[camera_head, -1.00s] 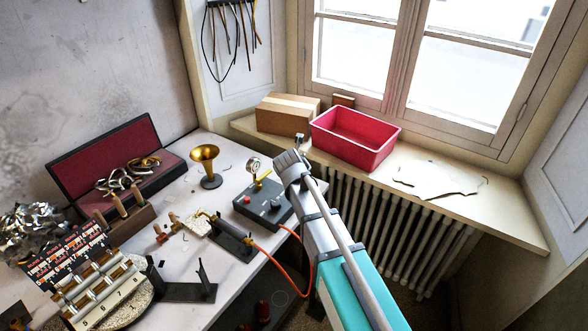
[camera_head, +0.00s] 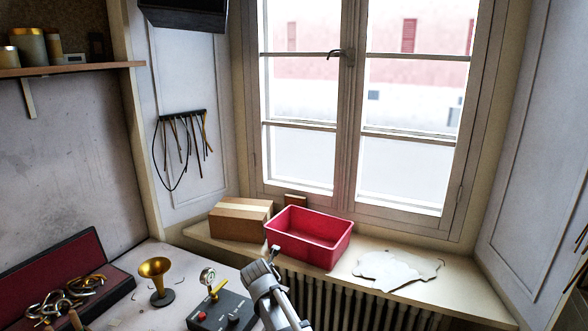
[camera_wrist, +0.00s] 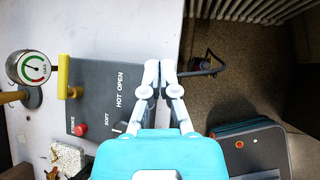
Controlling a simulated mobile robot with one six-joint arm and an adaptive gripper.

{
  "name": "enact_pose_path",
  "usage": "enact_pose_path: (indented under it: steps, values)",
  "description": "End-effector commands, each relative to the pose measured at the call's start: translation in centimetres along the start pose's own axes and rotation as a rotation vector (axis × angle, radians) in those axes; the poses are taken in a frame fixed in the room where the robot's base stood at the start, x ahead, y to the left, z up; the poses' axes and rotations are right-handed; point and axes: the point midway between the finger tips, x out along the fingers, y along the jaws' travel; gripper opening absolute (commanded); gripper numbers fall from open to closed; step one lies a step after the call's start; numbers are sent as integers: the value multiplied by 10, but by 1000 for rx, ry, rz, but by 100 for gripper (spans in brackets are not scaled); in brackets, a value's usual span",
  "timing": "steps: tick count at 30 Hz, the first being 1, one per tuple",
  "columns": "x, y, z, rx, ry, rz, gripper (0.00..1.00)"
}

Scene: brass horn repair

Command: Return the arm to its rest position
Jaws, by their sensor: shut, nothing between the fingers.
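My gripper (camera_wrist: 160,68) is shut and empty in the wrist view, its pale fingertips together over the right edge of a grey control box (camera_wrist: 97,100) marked "HOT OPEN" and "SOFT". In the head view my gripper (camera_head: 274,250) shows at bottom centre, in front of the sill and to the right of the same control box (camera_head: 222,311). Its fingers are small there. My arm runs down out of the bottom of the picture.
A red bin (camera_head: 308,245), a cardboard box (camera_head: 240,219) and a pale flat sheet (camera_head: 395,270) are on the windowsill behind my gripper. A brass bell (camera_head: 156,277) and a gauge (camera_wrist: 30,68) are on the bench. Dark floor (camera_wrist: 225,60) shows right of the bench.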

Motion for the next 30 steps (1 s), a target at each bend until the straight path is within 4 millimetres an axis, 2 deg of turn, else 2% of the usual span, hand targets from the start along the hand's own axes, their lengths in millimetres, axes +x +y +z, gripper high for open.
enact_pose_path:
  steps: [1, 12, 30]
  values:
    - [-1, -14, -1, 72, 15, -16, 0]
    - [-7, -101, -13, 708, 109, -169, 0]
    - [-38, -220, -50, 1722, 128, -516, 0]
